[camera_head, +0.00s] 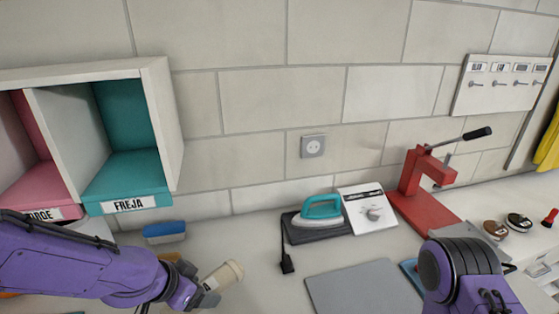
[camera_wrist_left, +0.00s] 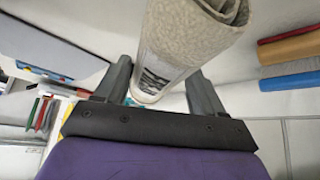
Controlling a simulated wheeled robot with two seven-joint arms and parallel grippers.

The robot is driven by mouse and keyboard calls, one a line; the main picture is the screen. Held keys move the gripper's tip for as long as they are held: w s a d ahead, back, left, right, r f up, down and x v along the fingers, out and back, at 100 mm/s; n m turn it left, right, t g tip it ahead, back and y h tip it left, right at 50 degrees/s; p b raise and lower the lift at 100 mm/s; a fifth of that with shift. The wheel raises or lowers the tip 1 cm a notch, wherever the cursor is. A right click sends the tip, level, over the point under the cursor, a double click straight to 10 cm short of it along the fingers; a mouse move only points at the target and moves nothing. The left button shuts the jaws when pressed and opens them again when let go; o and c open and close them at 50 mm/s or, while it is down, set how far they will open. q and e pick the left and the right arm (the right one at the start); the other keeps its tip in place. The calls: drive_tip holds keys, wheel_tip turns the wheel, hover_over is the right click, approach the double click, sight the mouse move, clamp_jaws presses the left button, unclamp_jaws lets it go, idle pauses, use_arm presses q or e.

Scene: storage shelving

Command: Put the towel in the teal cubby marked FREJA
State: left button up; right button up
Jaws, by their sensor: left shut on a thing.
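A rolled beige towel (camera_head: 226,275) with a paper band is in my left gripper (camera_head: 198,284), above the counter at the lower left. In the left wrist view the towel (camera_wrist_left: 193,38) stands between the two fingers of my left gripper (camera_wrist_left: 162,88), which is shut on it. The teal cubby (camera_head: 126,172) marked FREJA (camera_head: 128,205) is at the upper left, above and left of the towel. Its visible inside is empty. Part of my right arm shows at the lower right, but its gripper fingers do not show.
A pink cubby (camera_head: 38,190) adjoins the teal one, behind a pale divider. A blue brush-like item (camera_head: 165,230) lies below the cubbies. A teal iron (camera_head: 321,209), a white card (camera_head: 368,208) and a red press (camera_head: 412,182) stand along the wall. A grey mat (camera_head: 363,287) lies in front.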

use_arm(q)
drive_tip(key=shift+w+a+f+n+y+b, duration=0.15)
drive_tip(key=shift+w+f+n+y+b, duration=0.35)
drive_tip(key=shift+w+f+n, duration=0.45)
drive_tip(key=shift+w+a+f+n+t+b, duration=0.2)
drive_tip(key=shift+a+f+n+t+b, duration=0.1)
drive_tip(key=shift+f+n+t+b, duration=0.2)
drive_tip(key=shift+w+f+n+y+b, duration=0.25)
drive_tip(key=shift+f+n+y+b, duration=0.15)
drive_tip(key=shift+n, duration=0.15)
drive_tip(key=f+n+b, duration=0.1)
drive_tip(key=a+f+n+y+b, duration=0.1)
drive_tip(key=f, duration=0.1)
drive_tip(key=shift+w+a, duration=0.1)
drive_tip(key=shift+w, duration=0.05)
drive_tip(key=shift+a+f+n+y+b, duration=0.1)
drive_tip(key=shift+f+n+y+b, duration=0.2)
drive_tip(key=shift+n+b, duration=0.1)
